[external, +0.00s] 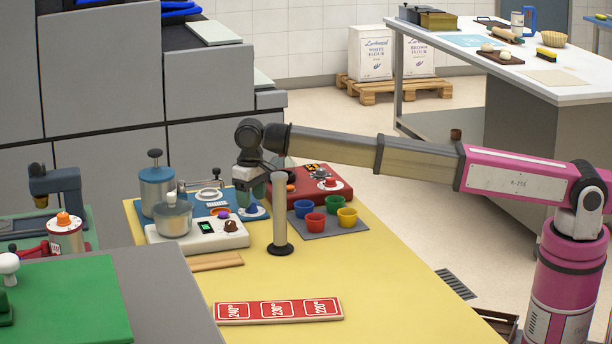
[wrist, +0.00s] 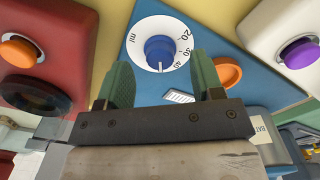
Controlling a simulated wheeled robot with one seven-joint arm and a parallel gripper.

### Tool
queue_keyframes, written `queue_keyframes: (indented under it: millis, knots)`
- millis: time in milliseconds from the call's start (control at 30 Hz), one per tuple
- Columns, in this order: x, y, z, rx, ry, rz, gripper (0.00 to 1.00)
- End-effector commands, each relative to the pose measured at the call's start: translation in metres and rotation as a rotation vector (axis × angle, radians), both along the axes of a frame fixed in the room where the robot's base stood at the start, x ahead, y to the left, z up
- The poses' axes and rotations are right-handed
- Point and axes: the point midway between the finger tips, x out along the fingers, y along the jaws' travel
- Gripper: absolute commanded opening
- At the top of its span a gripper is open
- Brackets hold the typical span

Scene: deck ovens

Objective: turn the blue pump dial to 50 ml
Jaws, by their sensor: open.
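The blue pump dial (wrist: 160,52) sits on a round white scale on the blue pump base (wrist: 206,32). The scale reads "ml", 20, 30 and 40. A pale mark at the knob's lower edge points down in the wrist view, just past 40; no number is legible there. In the external view the dial (external: 251,209) is at the base's front right corner. My gripper (wrist: 163,72) is open and empty, its green fingers either side of the dial's lower part in the picture. I cannot tell whether they touch it. In the external view my gripper (external: 262,188) hangs by the dial.
A red device (external: 310,180) stands right of the pump, and a white scale-like device (external: 197,235) with a purple knob (wrist: 301,54) stands in front. Colored cups (external: 331,218) stand on a grey mat. The yellow table's front is mostly clear.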

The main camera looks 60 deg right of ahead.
Motion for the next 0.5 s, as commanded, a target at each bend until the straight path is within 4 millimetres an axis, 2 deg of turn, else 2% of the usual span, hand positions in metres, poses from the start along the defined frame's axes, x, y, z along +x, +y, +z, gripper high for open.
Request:
queue_keyframes:
  millis: [200, 500]
  knots:
    - [0.000, 0.000, -0.017, 0.000, -0.001, 0.000, 0.61]
    - [0.000, 0.000, -0.019, 0.000, -0.001, 0.000, 0.61]
